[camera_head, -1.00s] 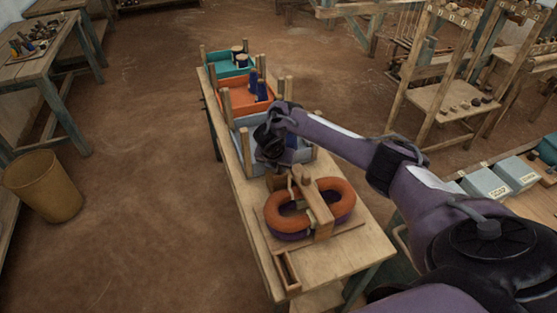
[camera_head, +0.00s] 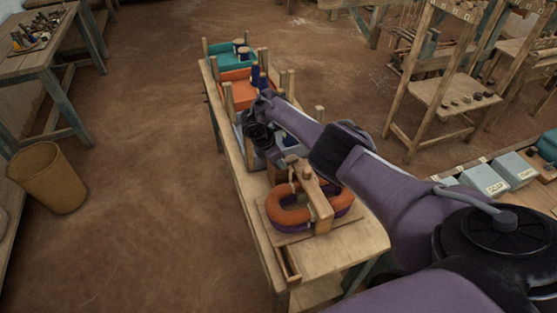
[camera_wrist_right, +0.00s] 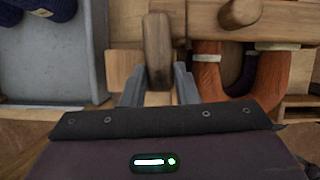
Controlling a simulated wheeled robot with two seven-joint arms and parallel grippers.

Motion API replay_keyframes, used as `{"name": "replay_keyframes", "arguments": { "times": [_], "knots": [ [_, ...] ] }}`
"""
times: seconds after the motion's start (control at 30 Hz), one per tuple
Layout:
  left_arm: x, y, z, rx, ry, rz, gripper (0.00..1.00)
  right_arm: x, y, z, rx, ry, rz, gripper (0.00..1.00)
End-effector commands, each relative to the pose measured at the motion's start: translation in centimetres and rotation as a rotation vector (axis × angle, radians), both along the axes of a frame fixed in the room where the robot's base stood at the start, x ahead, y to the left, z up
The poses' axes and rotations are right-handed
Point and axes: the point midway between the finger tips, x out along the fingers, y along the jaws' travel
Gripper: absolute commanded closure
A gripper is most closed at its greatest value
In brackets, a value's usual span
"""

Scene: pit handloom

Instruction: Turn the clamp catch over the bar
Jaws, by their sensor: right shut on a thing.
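The clamp's wooden bar (camera_head: 319,207) lies across an orange and purple yarn ring (camera_head: 287,214) on a wooden board. In the right wrist view the orange yarn (camera_wrist_right: 210,72) is at the right, under the bar (camera_wrist_right: 285,20). My right gripper (camera_head: 275,160) is at the clamp's far left end, its fingertips hard to make out in the head view. In the wrist view my right gripper (camera_wrist_right: 160,88) is shut on an upright wooden piece, seemingly the catch (camera_wrist_right: 158,48). A round wooden knob (camera_wrist_right: 240,12) stands right of it. My left gripper is not in view.
Blue, orange (camera_head: 237,92) and teal (camera_head: 227,57) trays with spools stand behind the clamp on the narrow bench (camera_head: 345,250). The grey-blue tray (camera_wrist_right: 55,60) is close left of the gripper in the wrist view. A bin (camera_head: 47,178) stands on open floor at left.

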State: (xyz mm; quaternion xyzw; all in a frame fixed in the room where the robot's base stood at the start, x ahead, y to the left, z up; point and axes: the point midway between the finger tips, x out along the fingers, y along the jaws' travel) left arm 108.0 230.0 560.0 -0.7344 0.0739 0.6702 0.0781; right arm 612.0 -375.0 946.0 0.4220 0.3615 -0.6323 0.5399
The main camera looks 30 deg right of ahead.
Motion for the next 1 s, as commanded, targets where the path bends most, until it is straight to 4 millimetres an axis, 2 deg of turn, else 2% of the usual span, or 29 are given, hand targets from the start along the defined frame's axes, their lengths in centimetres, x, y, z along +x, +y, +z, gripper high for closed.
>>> {"name": "replay_keyframes", "arguments": {
  "times": [0.3,0.77,0.8,0.93,1.0],
  "knots": [
    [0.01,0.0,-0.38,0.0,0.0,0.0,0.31,0.19,-0.06,0.15,-0.002,-0.003,-0.087,0.96],
    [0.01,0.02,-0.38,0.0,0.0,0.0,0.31,0.21,-0.1,0.19,-0.002,-0.005,-0.099,0.96],
    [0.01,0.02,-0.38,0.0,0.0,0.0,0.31,0.21,-0.1,0.19,-0.002,-0.005,-0.099,0.68],
    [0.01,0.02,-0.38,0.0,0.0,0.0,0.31,0.17,-0.08,0.14,-0.001,-0.003,-0.097,0.51],
    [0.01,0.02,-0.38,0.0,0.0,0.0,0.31,0.15,-0.08,0.11,-0.001,-0.003,-0.096,0.51]
  ]
}}
